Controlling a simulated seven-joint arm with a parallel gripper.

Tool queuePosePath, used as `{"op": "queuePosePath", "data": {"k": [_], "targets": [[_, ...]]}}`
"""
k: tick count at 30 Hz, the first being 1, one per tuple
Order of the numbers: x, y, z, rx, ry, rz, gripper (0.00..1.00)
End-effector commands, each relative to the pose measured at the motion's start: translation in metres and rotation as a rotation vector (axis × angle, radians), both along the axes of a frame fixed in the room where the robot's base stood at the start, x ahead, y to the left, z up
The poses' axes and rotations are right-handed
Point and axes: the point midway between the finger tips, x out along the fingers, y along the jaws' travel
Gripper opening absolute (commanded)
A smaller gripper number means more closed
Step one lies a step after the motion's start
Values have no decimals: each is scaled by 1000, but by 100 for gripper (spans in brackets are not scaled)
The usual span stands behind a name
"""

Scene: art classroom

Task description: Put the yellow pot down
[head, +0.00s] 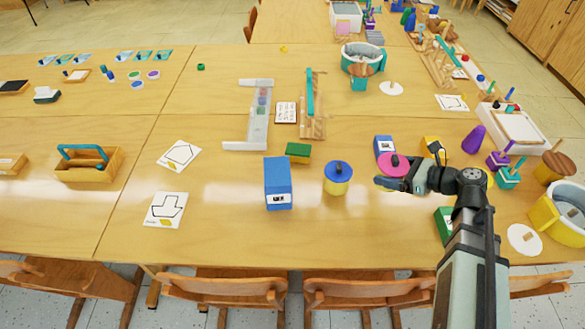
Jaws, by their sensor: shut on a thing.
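My gripper (390,180) is at the right of the table's middle, low over the tabletop, shut on a round pot with a pink lid (393,163) and a dark red knob. My fingers hide most of that pot's body, so I cannot tell its colour well or whether its base touches the table. A yellow pot with a blue lid and knob (338,180) stands upright on the table left of my gripper, apart from it.
A blue box (277,184) and a small green box (298,152) stand to the left. A smaller blue box (383,146) and a yellow box (433,150) stand behind my gripper. Bare tabletop (335,235) lies in front.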

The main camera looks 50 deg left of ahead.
Motion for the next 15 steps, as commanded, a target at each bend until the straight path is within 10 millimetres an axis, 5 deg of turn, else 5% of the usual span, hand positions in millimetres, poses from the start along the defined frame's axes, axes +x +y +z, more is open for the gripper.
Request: {"op": "queuePosePath", "data": {"k": [15], "targets": [[-79,94,32,3,0,196,17]]}}
